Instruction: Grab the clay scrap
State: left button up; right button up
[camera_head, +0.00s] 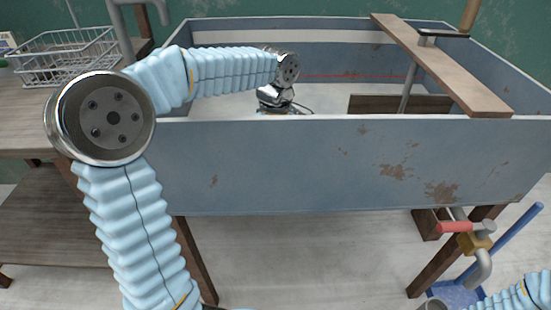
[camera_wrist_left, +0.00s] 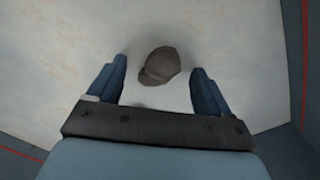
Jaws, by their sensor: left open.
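The clay scrap (camera_wrist_left: 160,66) is a small grey-brown lump on the pale floor of the sink basin, seen in the left wrist view. My left gripper (camera_wrist_left: 160,82) is open, with its two blue fingers apart on either side of the near end of the lump. The lump lies between and slightly beyond the fingertips. In the head view my left arm reaches over the basin's front wall, and its wrist (camera_head: 276,95) is inside; the fingers and the clay scrap are hidden behind that wall. Only part of my right arm shows at the bottom right, without its gripper.
The blue-grey basin (camera_head: 330,165) has a high front wall under my left forearm. A wooden board (camera_head: 440,62) lies across its right side. A wire rack (camera_head: 65,58) stands at left. A red-handled valve (camera_head: 460,228) is below right.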

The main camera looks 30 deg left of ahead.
pick_arm(q)
jog(key=shift+f, duration=0.45)
jog(key=shift+c, duration=0.5)
jog(key=c, duration=1.1)
jog(key=shift+r, duration=0.15)
